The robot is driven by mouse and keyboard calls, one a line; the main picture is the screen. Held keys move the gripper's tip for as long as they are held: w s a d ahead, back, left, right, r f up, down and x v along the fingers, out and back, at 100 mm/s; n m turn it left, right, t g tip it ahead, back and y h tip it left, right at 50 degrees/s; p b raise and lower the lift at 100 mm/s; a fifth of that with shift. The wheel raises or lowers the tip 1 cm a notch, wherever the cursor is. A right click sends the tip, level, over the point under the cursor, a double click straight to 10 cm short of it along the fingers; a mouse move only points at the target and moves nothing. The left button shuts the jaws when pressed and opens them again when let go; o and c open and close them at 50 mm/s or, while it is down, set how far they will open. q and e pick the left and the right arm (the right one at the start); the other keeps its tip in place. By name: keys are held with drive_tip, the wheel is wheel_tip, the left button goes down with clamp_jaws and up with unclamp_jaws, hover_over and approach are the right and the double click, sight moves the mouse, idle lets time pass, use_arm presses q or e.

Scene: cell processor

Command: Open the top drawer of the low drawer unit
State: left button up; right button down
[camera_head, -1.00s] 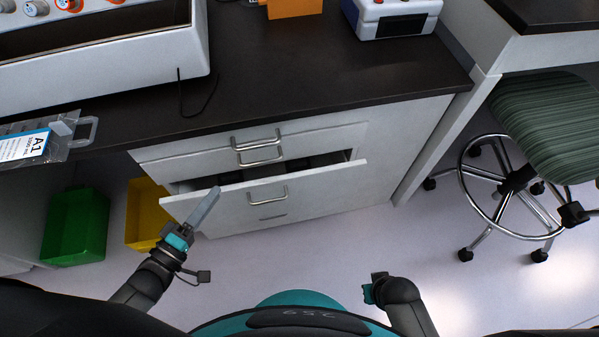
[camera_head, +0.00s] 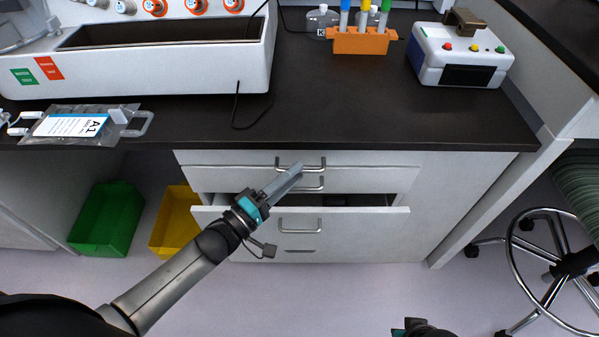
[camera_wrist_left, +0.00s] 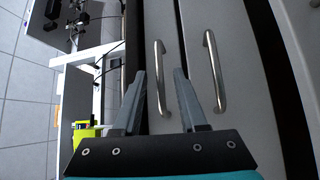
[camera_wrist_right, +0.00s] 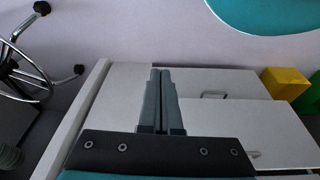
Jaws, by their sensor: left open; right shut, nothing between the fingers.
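The low drawer unit (camera_head: 400,230) is white and stands under the dark counter. Its top drawer (camera_head: 225,157) is closed, with a metal bar handle (camera_head: 284,166). The drawer below it (camera_head: 370,180) is closed too, with its own handle. A lower drawer (camera_head: 365,222) is pulled out partway. My left gripper (camera_head: 297,168) is open in front of the top handles. In the left wrist view the top handle (camera_wrist_left: 160,75) appears between its fingertips (camera_wrist_left: 159,75); contact cannot be told. The second handle (camera_wrist_left: 216,75) is right of the fingers. My right gripper (camera_wrist_right: 160,72) is shut and empty, low over the floor.
The counter (camera_head: 350,110) holds a white machine (camera_head: 180,85), a bag labelled A1 (camera_head: 75,126), an orange tube rack (camera_head: 362,42) and a small device with buttons (camera_head: 460,50). Green (camera_head: 105,220) and yellow (camera_head: 175,220) bins stand left of the drawers. A stool (camera_head: 575,262) stands right.

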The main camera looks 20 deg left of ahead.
use_arm(q)
drive_tip(key=shift+x, duration=1.2)
drive_tip(key=shift+c, duration=0.3)
clamp_jaws()
idle(0.4)
